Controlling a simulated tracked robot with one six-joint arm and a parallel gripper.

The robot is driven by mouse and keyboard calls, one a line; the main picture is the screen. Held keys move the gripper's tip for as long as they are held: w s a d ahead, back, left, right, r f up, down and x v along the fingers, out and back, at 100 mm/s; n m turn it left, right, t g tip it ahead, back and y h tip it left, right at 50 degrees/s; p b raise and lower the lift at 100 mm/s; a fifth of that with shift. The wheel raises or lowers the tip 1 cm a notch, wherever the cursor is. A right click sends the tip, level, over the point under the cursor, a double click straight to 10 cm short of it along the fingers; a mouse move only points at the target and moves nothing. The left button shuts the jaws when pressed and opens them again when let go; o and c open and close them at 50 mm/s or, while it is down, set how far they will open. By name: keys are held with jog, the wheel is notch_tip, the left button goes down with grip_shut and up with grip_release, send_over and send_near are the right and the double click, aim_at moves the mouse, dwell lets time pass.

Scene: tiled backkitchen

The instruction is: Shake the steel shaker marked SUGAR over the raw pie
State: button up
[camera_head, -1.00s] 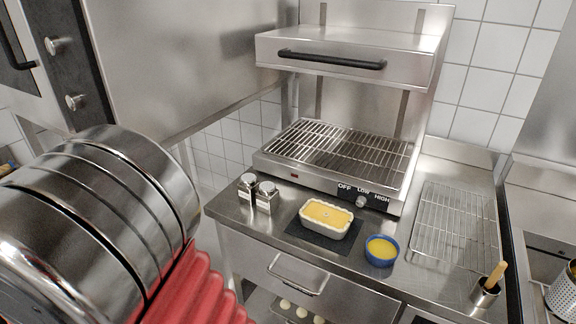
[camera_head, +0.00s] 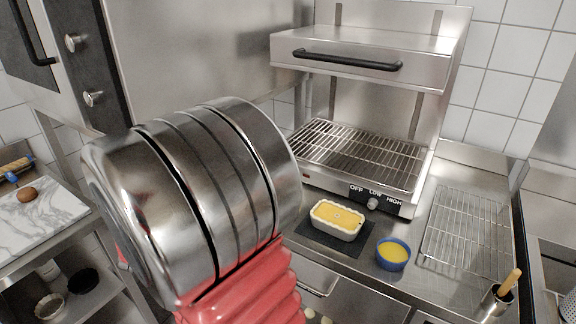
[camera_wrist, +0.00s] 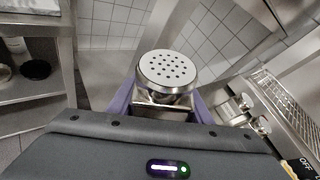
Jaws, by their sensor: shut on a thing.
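A steel shaker (camera_wrist: 167,75) with a round, holed lid is upright in my gripper (camera_wrist: 165,103), between the purple fingers in the wrist view. Its marking is not visible, so I cannot tell what it is marked. The pie (camera_head: 338,219) is a pale oblong dish with yellow filling, on a dark mat on the counter in the head view. My gripper and the held shaker are hidden in the head view behind my own arm. The wrist view shows the held shaker away from the counter, to its left.
Two more steel shakers (camera_wrist: 246,102) stand on the counter's edge. A grill (camera_head: 365,158) stands behind the pie. A blue bowl (camera_head: 393,255) of yellow liquid, a wire rack (camera_head: 465,232) and a cup with a brush (camera_head: 497,298) are to the right. A marble board (camera_head: 40,225) is far left.

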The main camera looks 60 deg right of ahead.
jog(key=s+d+r+m+g+h, duration=0.1)
jog(key=s+d+r+g+h, duration=0.15)
jog(key=s+d, duration=0.7)
jog(key=s+d+r+m+g+h, duration=0.15)
jog(key=s+d+g, duration=0.25)
jog(key=s+d, duration=0.6)
jog(key=s+d+r+g, duration=0.1)
jog(key=s+d+g, duration=0.1)
jog(key=s, duration=0.6)
jog(key=s+d+r+m+g, duration=0.1)
jog(key=s+d+r+g, duration=0.1)
jog(key=s, duration=0.6)
jog(key=s+d+r+m+g, duration=0.1)
jog(key=s+d+g, duration=0.3)
jog(key=s, duration=0.5)
jog(key=shift+d+r, duration=0.5)
jog(key=shift+d, duration=0.25)
jog(key=shift+s, duration=0.1)
jog(key=n+g+h, duration=0.1)
jog(key=n, duration=0.2)
jog(key=f+n+g+h, duration=0.1)
jog(key=n, duration=0.3)
jog(key=n+g+h, duration=0.1)
jog(key=n, duration=0.3)
jog(key=shift+s+f+n, duration=0.1)
jog(key=shift+f+n, duration=0.15)
jog(key=shift+f, duration=0.15)
